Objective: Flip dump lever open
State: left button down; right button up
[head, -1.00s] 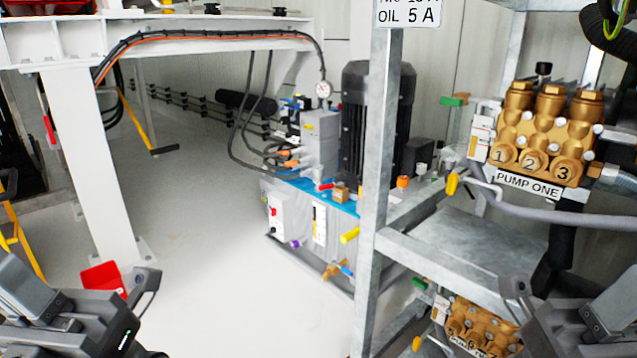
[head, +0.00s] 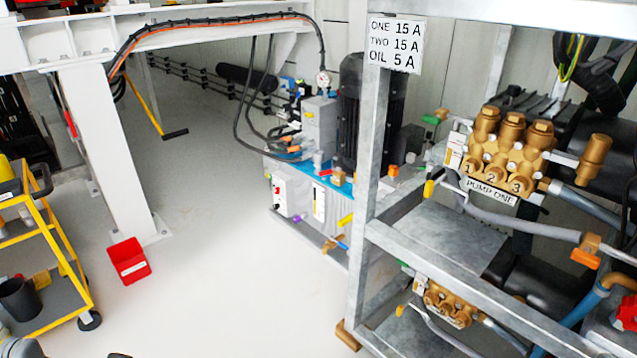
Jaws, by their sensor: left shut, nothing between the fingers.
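Pump one (head: 508,152) is a brass triplex pump on the upper shelf of the metal frame at right. Several valve levers show around it: a green one (head: 431,119), a yellow one (head: 429,189) and an orange one (head: 586,252) on the grey hose line. None is marked as the dump lever, so I cannot tell which it is. A second brass pump (head: 447,302) sits lower. My left gripper (head: 118,355) barely shows at the bottom edge, shut and empty, far from the pumps. My right gripper is out of view.
A galvanized frame post (head: 367,190) and shelf rail (head: 470,285) stand before the pumps. A hydraulic unit (head: 318,125) stands behind. The middle floor is clear.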

aim_at(328, 173)
jog(key=i+j+z, duration=0.15)
jog(key=z, duration=0.85)
jog(key=j+z, duration=0.5)
jog(key=j, duration=0.65)
jog(key=j+z, duration=0.45)
jog(key=j, duration=1.05)
jog(key=k+j, duration=0.15)
jog(key=j, duration=0.15)
